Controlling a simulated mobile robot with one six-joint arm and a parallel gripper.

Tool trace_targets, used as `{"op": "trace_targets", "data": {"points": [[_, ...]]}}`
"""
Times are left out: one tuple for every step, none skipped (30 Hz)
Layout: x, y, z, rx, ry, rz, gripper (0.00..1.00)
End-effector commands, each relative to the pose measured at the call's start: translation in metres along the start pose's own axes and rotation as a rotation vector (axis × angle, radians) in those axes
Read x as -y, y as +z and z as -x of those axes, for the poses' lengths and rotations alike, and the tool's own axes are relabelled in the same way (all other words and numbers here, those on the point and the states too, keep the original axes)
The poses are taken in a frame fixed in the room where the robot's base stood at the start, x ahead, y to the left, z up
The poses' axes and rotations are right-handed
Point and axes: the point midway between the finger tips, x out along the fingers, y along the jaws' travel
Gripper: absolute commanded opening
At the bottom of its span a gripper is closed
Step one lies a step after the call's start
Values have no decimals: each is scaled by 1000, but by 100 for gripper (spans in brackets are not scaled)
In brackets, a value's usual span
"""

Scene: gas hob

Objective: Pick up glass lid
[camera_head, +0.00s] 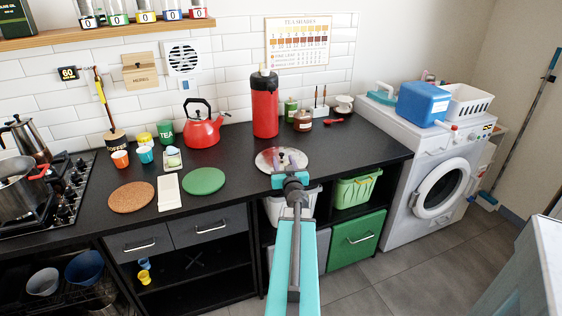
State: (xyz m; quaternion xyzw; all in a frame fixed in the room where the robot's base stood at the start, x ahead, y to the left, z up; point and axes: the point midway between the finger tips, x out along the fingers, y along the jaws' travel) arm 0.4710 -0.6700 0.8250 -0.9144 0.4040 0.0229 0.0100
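The glass lid (301,164) is a round, pale disc lying flat on the black worktop, right of the green round mat. A small dark knob shows near its middle. My arm reaches in from the bottom of the view, and my gripper (284,165) is at the lid's front, overlapping it in the picture. The gripper's front hides part of the lid's near edge. I cannot tell whether the fingers touch the lid or hover over it, nor whether they are open or shut.
A red dispenser (265,108) stands behind the lid, with a red kettle (202,127) left of it. A brown jar (303,121) and a red spoon lie behind right. A steel pot (20,180) is on the gas hob at far left. The worktop right of the lid is clear.

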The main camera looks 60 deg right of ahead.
Motion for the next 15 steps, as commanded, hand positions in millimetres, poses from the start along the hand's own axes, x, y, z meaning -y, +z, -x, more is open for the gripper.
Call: {"op": "trace_targets", "data": {"points": [[0,0,0,0,0,0,40],[0,0,0,0,0,0,40],[0,0,0,0,0,0,40],[0,0,0,0,0,0,40],[0,0,0,0,0,0,40],[0,0,0,0,0,0,40],[0,0,0,0,0,0,40],[-1,0,-1,0,1,0,40],[-1,0,-2,0,1,-1,40],[-1,0,-3,0,1,-1,40],[-1,-1,-4,0,1,-1,40],[-1,-1,-6,0,1,-2,40],[-1,-1,-8,0,0,-2,40],[-1,-1,-10,0,0,-1,40],[-2,-1,-13,0,0,0,40]]}}
